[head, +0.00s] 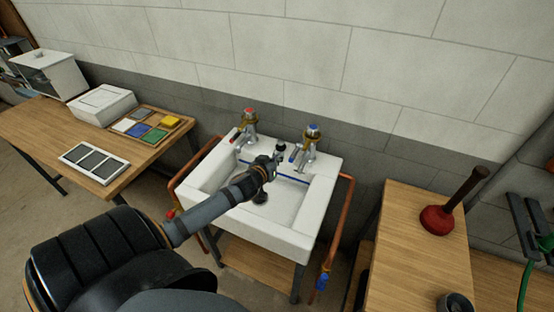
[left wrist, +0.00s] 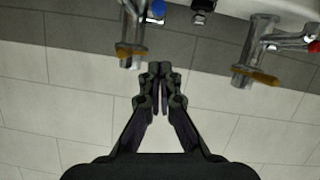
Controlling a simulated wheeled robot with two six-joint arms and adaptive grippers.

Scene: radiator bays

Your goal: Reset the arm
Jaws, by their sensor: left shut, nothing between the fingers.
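My left arm reaches in from the lower left in the head view. My left gripper (head: 277,153) is over the back of the white sink (head: 286,239), between the red-marked tap (head: 249,124) and the blue-marked tap (head: 310,146). In the left wrist view the gripper (left wrist: 160,68) is shut, its fingertips together with nothing between them. That view is upside down and shows the blue-marked tap (left wrist: 131,38) on the left and the red-marked tap (left wrist: 256,50) on the right, both apart from the fingers. My right gripper is not in view.
A wooden table (head: 158,152) at left holds a colour tile tray (head: 178,123), a white box (head: 103,104) and a grey-panelled tray (head: 94,162). A plunger (head: 440,219) stands on the wooden bench (head: 397,236) at right. Copper pipes (head: 338,232) flank the sink.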

